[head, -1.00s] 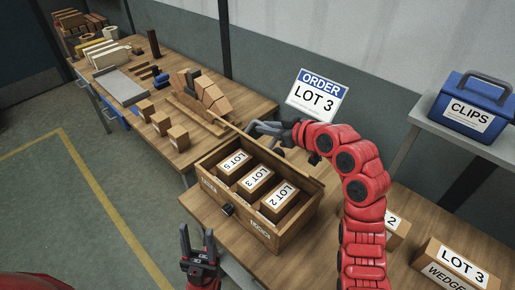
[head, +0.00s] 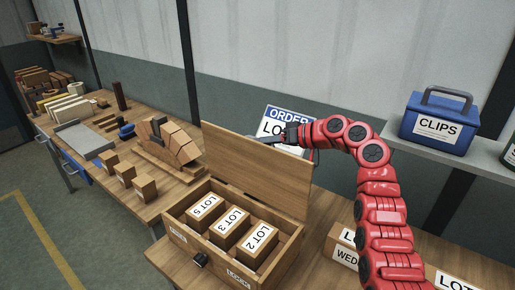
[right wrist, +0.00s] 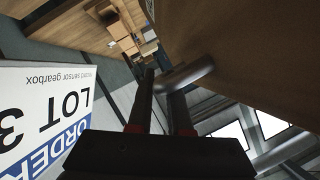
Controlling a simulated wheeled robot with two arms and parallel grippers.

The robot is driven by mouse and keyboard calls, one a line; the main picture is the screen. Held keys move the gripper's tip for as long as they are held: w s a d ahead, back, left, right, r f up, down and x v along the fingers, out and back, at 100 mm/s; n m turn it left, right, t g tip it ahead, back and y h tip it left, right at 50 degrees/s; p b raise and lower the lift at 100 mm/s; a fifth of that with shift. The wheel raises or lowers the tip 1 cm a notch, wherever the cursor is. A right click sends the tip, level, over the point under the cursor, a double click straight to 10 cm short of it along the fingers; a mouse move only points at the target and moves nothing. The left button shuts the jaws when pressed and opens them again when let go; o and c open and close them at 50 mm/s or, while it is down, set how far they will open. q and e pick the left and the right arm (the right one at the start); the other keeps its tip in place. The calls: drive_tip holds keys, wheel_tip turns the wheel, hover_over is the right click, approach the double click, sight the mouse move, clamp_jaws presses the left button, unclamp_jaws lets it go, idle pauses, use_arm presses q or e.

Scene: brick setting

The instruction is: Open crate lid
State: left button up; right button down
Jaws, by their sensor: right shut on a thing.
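The wooden crate (head: 215,273) stands on the table's front part, with its top open. Its lid (head: 255,165) stands up along the crate's back side, its broad inner face showing. Inside lie three boxes labelled LOT 5 (head: 203,207), LOT 3 (head: 229,229) and LOT 2 (head: 258,246). A dark latch (head: 200,260) is on the front wall. My right gripper (head: 272,138) is at the lid's upper edge, partly hidden behind it. In the right wrist view its fingers (right wrist: 160,105) are shut on a grey handle (right wrist: 186,73) beside the brown lid. My left gripper is out of view.
An ORDER LOT 3 sign (head: 282,122) stands close behind the lid and my gripper. A blue CLIPS case (head: 437,124) sits on a shelf at right. Small blocks (head: 125,174) and an arch of bricks (head: 170,143) are on the left bench.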

drive_tip(key=shift+w+d+f, duration=0.3)
drive_tip(key=shift+w, duration=0.1)
idle(0.3)
drive_tip(key=c, duration=0.8)
unclamp_jaws()
drive_tip(key=shift+w, duration=0.1)
drive_tip(key=shift+c, duration=0.2)
drive_tip(key=shift+r, duration=0.1)
drive_tip(key=b+v, duration=0.3)
drive_tip(key=v, duration=0.9)
drive_tip(key=shift+w+d, duration=0.1)
